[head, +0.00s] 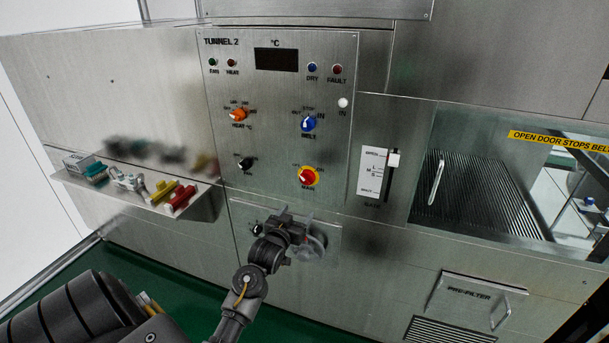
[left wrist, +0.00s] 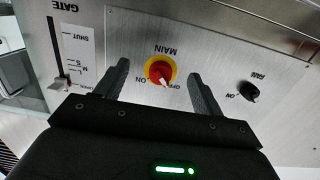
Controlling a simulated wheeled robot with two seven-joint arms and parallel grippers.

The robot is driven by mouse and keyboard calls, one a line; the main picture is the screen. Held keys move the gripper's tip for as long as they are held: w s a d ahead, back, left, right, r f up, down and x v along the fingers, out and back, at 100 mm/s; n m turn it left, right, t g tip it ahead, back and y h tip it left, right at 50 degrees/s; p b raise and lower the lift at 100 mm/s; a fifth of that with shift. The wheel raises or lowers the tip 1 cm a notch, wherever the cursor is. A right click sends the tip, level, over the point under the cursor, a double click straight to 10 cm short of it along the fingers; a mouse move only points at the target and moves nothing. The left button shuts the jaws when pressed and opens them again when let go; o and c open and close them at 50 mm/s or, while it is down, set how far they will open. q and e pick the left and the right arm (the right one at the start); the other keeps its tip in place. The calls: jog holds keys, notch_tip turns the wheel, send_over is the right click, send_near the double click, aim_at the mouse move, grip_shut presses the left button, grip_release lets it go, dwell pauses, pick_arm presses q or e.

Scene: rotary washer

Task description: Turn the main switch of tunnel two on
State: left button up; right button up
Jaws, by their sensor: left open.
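The tunnel two panel (head: 220,120) carries the main switch (head: 308,176), a red knob on a yellow round plate at its lower right. The main switch also shows upside down in the left wrist view (left wrist: 160,71). There its white pointer is turned toward the OFF mark, with ON on the other side. My left gripper (head: 298,222) is below the switch in the head view. In the left wrist view its two fingers stand apart on either side of the knob, with nothing between them that they touch; the exact distance is hard to tell. My right gripper is not in view.
The gate lever (head: 393,160) is to the right. A shelf (head: 204,205) with small fittings juts out at left.

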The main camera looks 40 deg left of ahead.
pick_arm(q)
send_near(305, 179)
jog(key=shift+t+y, duration=0.3)
jog(key=shift+t, duration=0.1)
jog(key=p+x, duration=0.1)
jog(key=x, duration=0.2)
jog(key=p+x, duration=0.1)
jog(key=x, duration=0.2)
jog(key=f+p+x, duration=0.1)
jog(key=x, duration=0.2)
jog(key=shift+w, duration=0.3)
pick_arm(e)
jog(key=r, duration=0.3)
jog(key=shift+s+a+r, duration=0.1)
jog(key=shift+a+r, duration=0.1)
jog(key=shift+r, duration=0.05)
pick_arm(q)
jog(key=c, duration=0.9)
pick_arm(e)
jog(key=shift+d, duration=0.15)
